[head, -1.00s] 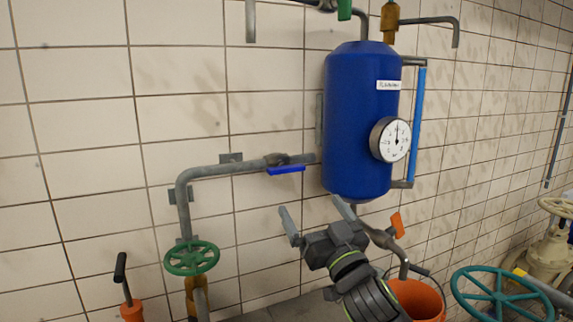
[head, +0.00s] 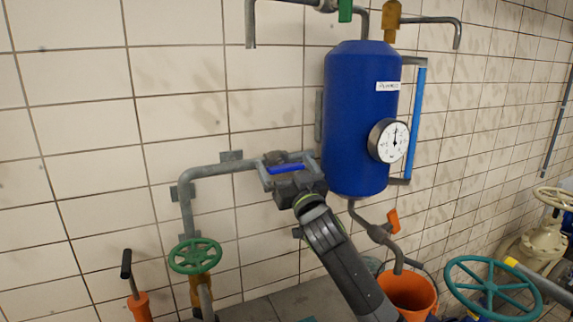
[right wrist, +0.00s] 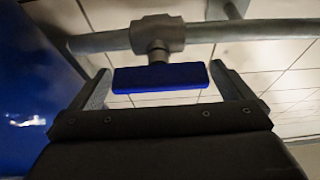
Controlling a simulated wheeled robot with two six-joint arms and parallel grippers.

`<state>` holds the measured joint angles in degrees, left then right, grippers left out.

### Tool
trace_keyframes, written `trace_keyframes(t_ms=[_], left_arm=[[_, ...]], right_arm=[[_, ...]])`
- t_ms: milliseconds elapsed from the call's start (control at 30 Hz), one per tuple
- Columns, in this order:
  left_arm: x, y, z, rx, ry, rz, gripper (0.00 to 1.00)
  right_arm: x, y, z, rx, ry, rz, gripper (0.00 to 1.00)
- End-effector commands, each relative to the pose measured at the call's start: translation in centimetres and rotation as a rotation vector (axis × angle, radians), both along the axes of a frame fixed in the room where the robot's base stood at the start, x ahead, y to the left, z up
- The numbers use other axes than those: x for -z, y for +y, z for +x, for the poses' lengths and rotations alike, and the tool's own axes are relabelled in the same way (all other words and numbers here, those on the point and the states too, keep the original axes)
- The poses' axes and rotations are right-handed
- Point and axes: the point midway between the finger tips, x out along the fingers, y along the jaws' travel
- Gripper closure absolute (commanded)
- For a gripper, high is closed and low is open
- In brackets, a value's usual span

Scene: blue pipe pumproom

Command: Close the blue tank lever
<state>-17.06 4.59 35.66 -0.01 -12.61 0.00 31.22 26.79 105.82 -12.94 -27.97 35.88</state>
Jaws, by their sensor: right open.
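The blue tank (head: 356,115) hangs on the tiled wall with a round gauge (head: 388,140) on its front. The blue lever (head: 286,169) sits on the grey pipe to the left of the tank and lies along the pipe. My right gripper (head: 285,167) is open, with the lever between its fingers. In the right wrist view the blue lever (right wrist: 160,77) lies crosswise between the two open fingers (right wrist: 165,90), with a gap at each end. The valve body (right wrist: 157,34) shows behind it. My left gripper is not in view.
A green handwheel (head: 194,256) is below left on the same pipe. An orange lever (head: 393,220) is on the pipe under the tank. An orange bucket (head: 424,290) and a teal handwheel (head: 492,286) are at the lower right.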

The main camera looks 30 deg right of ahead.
Motion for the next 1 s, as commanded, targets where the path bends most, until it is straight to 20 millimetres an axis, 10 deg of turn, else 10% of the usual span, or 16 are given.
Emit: trace_keyframes(t_ms=[233,533,1000], left_arm=[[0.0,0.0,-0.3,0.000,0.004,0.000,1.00],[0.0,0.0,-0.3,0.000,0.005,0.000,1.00],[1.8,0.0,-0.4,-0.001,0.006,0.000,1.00]], right_arm=[[0.0,0.0,0.0,0.000,0.000,0.000,0.01],[0.0,0.0,0.0,0.000,0.000,0.000,0.41],[0.4,0.0,0.0,-0.001,-0.008,0.120,0.41]])
